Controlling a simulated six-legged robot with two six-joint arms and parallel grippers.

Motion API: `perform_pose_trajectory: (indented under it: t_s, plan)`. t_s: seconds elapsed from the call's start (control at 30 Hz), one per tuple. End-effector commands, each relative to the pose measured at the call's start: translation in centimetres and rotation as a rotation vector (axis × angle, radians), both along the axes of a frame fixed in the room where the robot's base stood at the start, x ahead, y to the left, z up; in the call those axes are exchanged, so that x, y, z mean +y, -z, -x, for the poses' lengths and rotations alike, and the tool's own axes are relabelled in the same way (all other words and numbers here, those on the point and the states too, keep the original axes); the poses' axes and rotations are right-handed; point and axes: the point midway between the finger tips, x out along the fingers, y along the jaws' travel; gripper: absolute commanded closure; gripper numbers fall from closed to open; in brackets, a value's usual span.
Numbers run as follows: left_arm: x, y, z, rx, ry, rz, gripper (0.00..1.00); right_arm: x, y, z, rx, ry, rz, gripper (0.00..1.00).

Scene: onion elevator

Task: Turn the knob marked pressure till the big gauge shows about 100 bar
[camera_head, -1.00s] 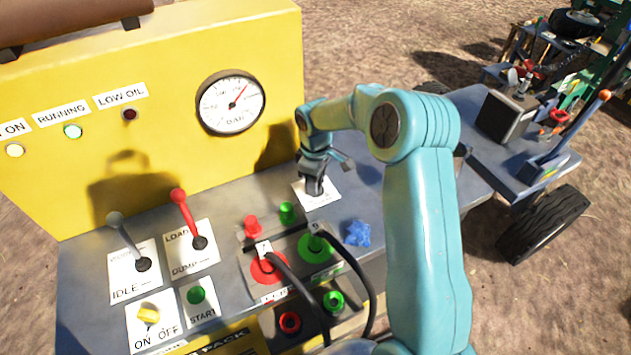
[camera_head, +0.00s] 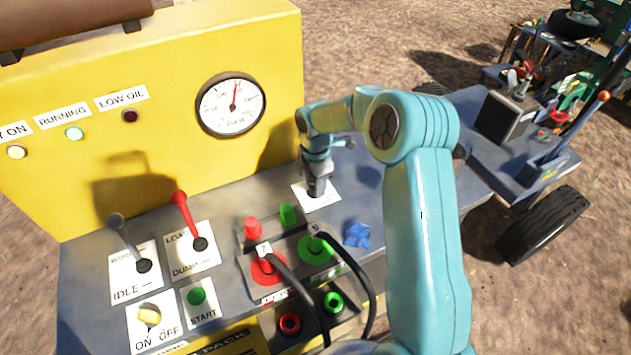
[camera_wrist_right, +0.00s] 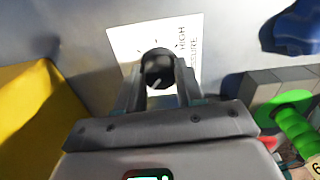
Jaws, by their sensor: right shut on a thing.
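The big round gauge (camera_head: 231,104) is on the yellow panel in the head view. Its red needle points almost straight up, slightly right; its numbers are too small to read surely. The pressure knob (camera_wrist_right: 157,68) is dark and round with a light mark, on a white label (camera_wrist_right: 124,50) reading "HIGH" and part of "PRESSURE" in the right wrist view. My right gripper (camera_wrist_right: 158,88) is shut on the knob from above. In the head view my right gripper (camera_head: 317,185) hides most of the knob over its label (camera_head: 327,199). My left gripper is in neither view.
Left of the knob stand red (camera_head: 253,228) and green (camera_head: 287,214) fittings and hose couplings with black hoses (camera_head: 350,265). A blue object (camera_head: 357,234) lies close by. Red (camera_head: 184,208) and grey (camera_head: 126,238) levers stand further left. A wheeled cart (camera_head: 520,150) is at right.

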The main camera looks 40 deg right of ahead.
Motion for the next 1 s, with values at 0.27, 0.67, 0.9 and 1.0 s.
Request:
perform_pose_trajectory:
  t_s: [0.27, 0.67, 0.9, 1.0]
  plan:
    - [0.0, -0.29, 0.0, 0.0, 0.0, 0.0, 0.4, -0.18, -0.46, -0.3, -0.013, -0.149, 0.006, 0.94]
    - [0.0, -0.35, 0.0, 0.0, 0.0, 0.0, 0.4, -0.19, -0.46, -0.31, -0.013, -0.223, 0.007, 0.94]
    - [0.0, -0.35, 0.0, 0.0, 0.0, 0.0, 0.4, -0.2, -0.46, -0.32, -0.013, -0.223, 0.007, 0.94]
    - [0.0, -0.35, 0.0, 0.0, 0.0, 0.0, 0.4, -0.2, -0.47, -0.33, -0.013, -0.223, 0.007, 0.6]
